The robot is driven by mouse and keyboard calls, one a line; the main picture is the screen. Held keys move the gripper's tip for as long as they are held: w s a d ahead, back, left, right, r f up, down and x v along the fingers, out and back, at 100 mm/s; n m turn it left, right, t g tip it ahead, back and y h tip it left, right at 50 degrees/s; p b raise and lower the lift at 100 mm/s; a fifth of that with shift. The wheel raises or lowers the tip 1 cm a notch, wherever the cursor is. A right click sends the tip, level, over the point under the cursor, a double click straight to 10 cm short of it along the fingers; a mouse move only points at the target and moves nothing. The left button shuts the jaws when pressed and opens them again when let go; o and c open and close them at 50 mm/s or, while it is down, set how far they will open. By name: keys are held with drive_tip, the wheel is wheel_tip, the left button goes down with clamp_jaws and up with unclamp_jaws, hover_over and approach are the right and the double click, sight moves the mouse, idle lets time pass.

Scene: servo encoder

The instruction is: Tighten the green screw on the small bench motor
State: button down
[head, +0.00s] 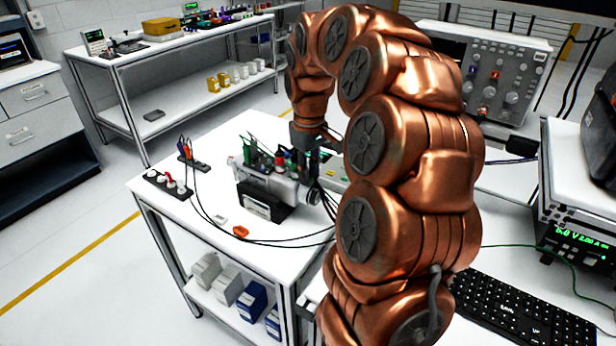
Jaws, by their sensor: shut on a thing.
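The small bench motor (270,184) is a silver cylinder on a black base, on the white table left of my copper arm. Coloured parts stand on its top: a green one at the left, a red one (280,158) in the middle, and a green screw (291,155) at the right, right beside my fingers. My gripper (303,160) points down over the right part of the motor. It is shut on what looks like this right green screw. The fingertips are small and dark here, and the exact contact is partly hidden.
Black cables (215,219) run from the motor across the table. Instruments and a keyboard (525,315) are at the right. The front left tabletop is mostly clear.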

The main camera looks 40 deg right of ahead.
drive_tip(key=shift+m+b, duration=1.3)
drive_tip(key=shift+m, duration=0.5)
idle(1.2)
drive_tip(key=c, duration=1.3)
unclamp_jaws()
drive_tip(key=shift+r, duration=0.1)
wheel_tip(320, 180, up, 9)
drive_tip(key=p, duration=0.3)
